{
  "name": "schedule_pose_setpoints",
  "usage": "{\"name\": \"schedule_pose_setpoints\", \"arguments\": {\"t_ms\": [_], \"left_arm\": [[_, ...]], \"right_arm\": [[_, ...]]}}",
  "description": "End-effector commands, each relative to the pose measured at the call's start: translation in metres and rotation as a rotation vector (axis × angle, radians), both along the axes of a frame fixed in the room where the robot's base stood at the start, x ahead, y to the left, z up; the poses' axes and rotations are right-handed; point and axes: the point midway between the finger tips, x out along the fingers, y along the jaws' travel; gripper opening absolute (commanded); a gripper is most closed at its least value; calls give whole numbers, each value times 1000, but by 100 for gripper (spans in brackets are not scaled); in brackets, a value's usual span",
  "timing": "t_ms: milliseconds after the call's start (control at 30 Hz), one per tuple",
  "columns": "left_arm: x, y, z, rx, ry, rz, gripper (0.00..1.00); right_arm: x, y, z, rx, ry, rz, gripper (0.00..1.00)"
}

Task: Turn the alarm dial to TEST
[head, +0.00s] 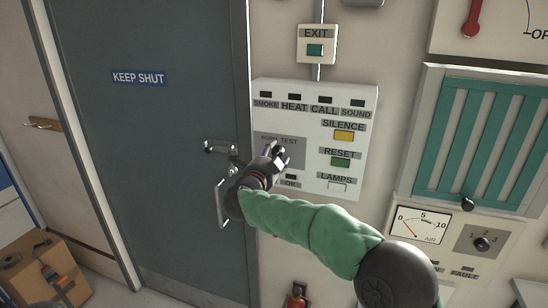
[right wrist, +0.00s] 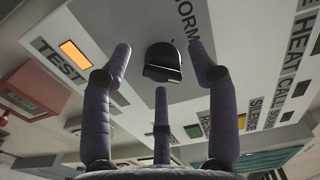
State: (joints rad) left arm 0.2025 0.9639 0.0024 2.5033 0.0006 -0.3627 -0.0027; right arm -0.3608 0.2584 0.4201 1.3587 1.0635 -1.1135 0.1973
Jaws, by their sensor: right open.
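The alarm panel (head: 355,110) is a white wall box with a grey dial plate marked NORM and TEST. In the head view my right gripper (head: 279,154) is at this plate and hides the dial. In the right wrist view the black alarm dial (right wrist: 163,62) stands on the grey plate near the NORM label (right wrist: 187,18). My right gripper (right wrist: 162,80) is open, its purple fingers spread around the dial with gaps visible. I cannot tell where the dial points. An orange lit lamp (right wrist: 75,54) sits beside a TEST label (right wrist: 60,60). My left gripper is not in view.
A yellow SILENCE button (head: 344,136), green RESET button (head: 340,162) and white LAMPS button (head: 338,187) lie right of the dial plate. A grey door (head: 150,150) with a handle (head: 220,147) is close on the left. A cardboard box (head: 45,270) stands at lower left.

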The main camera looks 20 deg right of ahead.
Motion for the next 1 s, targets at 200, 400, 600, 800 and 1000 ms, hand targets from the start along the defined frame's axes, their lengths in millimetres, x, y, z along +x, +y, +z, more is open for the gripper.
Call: {"name": "schedule_pose_setpoints", "arguments": {"t_ms": [200,400,600,800,1000], "left_arm": [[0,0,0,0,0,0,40],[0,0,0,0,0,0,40],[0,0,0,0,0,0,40],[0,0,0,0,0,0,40],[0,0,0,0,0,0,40]], "right_arm": [[-28,20,1,0,0,3,59],[-62,43,0,0,0,5,59],[-85,59,0,0,1,4,59],[-95,65,-1,1,3,3,59],[-95,65,-1,0,2,2,59]]}}
